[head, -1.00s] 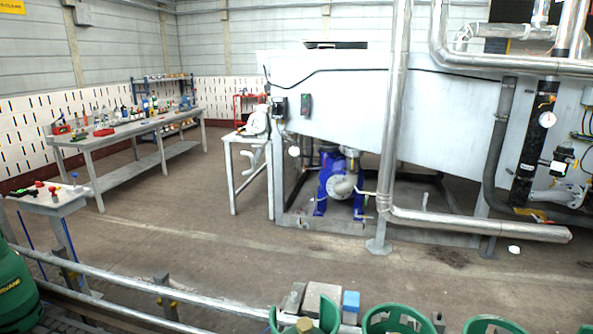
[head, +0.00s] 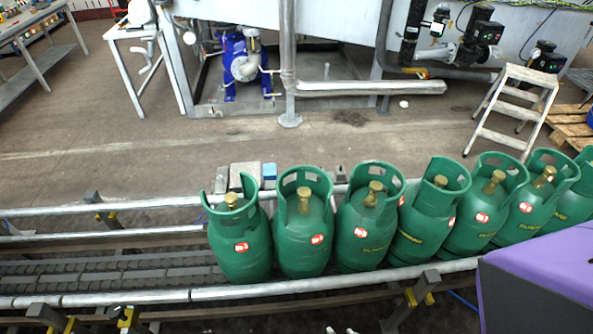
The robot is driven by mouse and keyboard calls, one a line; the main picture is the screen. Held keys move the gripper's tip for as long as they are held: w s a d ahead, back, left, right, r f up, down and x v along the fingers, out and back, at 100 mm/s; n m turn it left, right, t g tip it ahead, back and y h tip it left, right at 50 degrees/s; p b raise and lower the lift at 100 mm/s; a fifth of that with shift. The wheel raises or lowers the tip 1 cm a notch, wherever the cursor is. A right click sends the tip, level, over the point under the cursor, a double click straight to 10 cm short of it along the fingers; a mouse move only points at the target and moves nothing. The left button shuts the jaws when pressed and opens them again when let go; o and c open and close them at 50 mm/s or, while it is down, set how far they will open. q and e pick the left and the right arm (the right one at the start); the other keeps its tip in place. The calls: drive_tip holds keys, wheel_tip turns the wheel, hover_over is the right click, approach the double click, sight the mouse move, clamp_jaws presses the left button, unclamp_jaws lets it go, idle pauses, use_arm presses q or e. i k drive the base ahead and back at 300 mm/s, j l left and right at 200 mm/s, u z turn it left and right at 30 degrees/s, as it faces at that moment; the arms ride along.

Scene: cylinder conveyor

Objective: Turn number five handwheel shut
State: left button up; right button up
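Several green gas cylinders stand upright in a row on the conveyor. Each has an open collar, and most show a brass valve top inside it and a red and white label too small to read. From the left, the first cylinder (head: 240,247), second cylinder (head: 303,240) and third cylinder (head: 365,235) stand close together. Further right are a tilted-looking cylinder (head: 425,225), another cylinder (head: 478,222) with its brass valve (head: 494,180) in plain view, and more toward the right edge. I cannot tell which handwheel is number five. Neither of my grippers shows.
The conveyor's near rail (head: 130,298) and far rail (head: 120,206) run along the row. Its left stretch is empty. A purple-topped shape (head: 535,270) covers the lower right. Behind are clear floor, a grey step ladder (head: 512,105) and a blue pump (head: 232,70).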

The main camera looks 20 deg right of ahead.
sight(376, 187)
drive_tip(key=z, duration=1.3)
drive_tip(key=j+z, duration=0.25)
drive_tip(key=z, duration=0.2)
drive_tip(key=j+z, duration=0.25)
drive_tip(key=z, duration=0.25)
drive_tip(key=j+z, duration=0.25)
drive_tip(key=z, duration=0.2)
